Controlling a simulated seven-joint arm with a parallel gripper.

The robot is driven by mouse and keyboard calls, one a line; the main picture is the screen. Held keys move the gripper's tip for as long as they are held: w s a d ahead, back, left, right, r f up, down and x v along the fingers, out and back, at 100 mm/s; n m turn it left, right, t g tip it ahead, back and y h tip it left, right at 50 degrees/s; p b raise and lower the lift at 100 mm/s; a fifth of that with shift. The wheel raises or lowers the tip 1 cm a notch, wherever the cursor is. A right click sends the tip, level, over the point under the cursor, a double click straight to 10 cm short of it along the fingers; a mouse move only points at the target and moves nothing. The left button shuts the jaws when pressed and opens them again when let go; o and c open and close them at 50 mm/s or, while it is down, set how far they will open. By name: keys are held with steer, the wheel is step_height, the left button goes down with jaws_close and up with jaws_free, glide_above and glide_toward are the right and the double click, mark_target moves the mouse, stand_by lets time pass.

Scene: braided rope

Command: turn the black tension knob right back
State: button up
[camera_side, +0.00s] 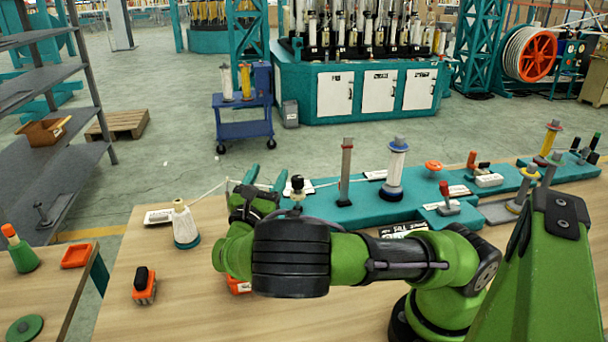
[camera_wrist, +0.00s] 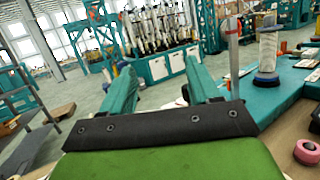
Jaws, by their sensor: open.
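The black knob (camera_side: 297,183) stands upright on a small light-coloured stem at the left end of the teal bench rail (camera_side: 360,208), in the side view. My green arm partly covers the area just below it. My gripper (camera_side: 265,178) is just left of the knob, its two teal fingers apart with nothing seen between them. The gap to the knob is hard to judge. In the wrist view the gripper (camera_wrist: 163,88) is open and empty, and I cannot make out the knob there.
A grey post (camera_side: 346,170) and a white spool with a blue base (camera_side: 394,170) stand right of the knob. A white cone (camera_side: 184,224) stands to the left, with a thread running towards my gripper. An orange block with a black top (camera_side: 144,288) lies at front left.

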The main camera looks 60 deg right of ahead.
mark_target(300, 175)
steer(key=s+a+f+m+g+y, duration=0.1)
steer(key=a+f+m+g+y, duration=0.1)
steer(key=a+f+g, duration=0.3)
steer(key=d, duration=1.8)
steer(key=shift+w+d+f, duration=0.25)
steer(key=shift+w+f, duration=0.05)
steer(key=shift+f, duration=0.05)
steer(key=c, duration=1)
steer(key=shift+o, duration=0.2)
steer(key=shift+t, duration=0.3)
steer(key=shift+n, duration=0.3)
